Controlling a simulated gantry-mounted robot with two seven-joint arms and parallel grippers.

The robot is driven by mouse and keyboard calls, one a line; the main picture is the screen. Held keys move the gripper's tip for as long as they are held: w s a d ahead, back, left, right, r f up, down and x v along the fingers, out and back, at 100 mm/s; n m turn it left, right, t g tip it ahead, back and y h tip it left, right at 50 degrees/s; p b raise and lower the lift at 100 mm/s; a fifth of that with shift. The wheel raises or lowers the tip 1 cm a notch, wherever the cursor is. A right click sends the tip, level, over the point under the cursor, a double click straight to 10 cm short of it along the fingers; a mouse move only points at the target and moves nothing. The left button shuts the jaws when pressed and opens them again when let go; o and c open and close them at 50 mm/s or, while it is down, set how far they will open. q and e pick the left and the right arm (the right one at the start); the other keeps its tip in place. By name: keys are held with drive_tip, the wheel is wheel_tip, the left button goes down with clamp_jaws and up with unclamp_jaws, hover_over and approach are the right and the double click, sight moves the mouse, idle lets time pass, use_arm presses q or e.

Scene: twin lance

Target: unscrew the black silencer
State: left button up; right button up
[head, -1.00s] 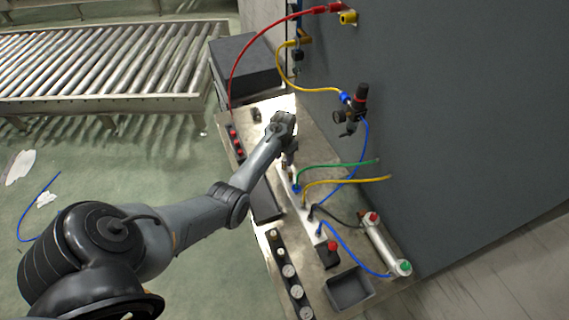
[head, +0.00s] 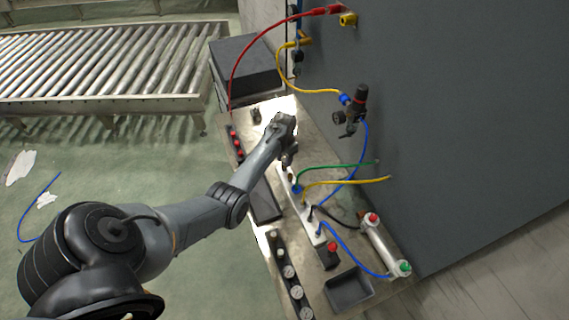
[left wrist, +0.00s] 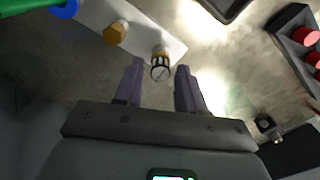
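My left gripper (head: 289,160) is over the far end of the white valve block (head: 308,218) on the bench. In the left wrist view my left gripper (left wrist: 160,90) is open, its two purple-grey fingers apart. A small fitting with a black slotted end and a brass-coloured ring (left wrist: 160,66) sticks out from the white block (left wrist: 88,12). It appears between and just beyond the fingertips, with gaps on both sides; it looks like the black silencer. A brass fitting (left wrist: 116,32) sits beside it on the block. My right gripper is not in view.
Green (head: 340,164), yellow (head: 350,182) and blue hoses rise near the block. A black rack with red knobs (head: 236,143), a row of gauges (head: 288,271), a dark open tray (head: 349,291) and a cylinder (head: 385,245) surround it. A grey panel stands at the right.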

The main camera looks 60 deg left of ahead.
use_arm(q)
drive_tip(key=m+p, duration=0.1)
drive_tip(key=m, duration=0.3)
drive_tip(key=shift+a+r+p, duration=0.1)
drive_tip(key=shift+r+p, duration=0.2)
drive_tip(key=shift+p, duration=0.05)
drive_tip(key=m, duration=0.2)
drive_tip(key=shift+m, duration=0.3)
drive_tip(key=shift+f+m+p, duration=0.1)
drive_tip(key=shift+m+p, duration=0.3)
drive_tip(key=shift+m, duration=0.7)
drive_tip(key=m, duration=0.4)
drive_tip(key=shift+f, duration=0.2)
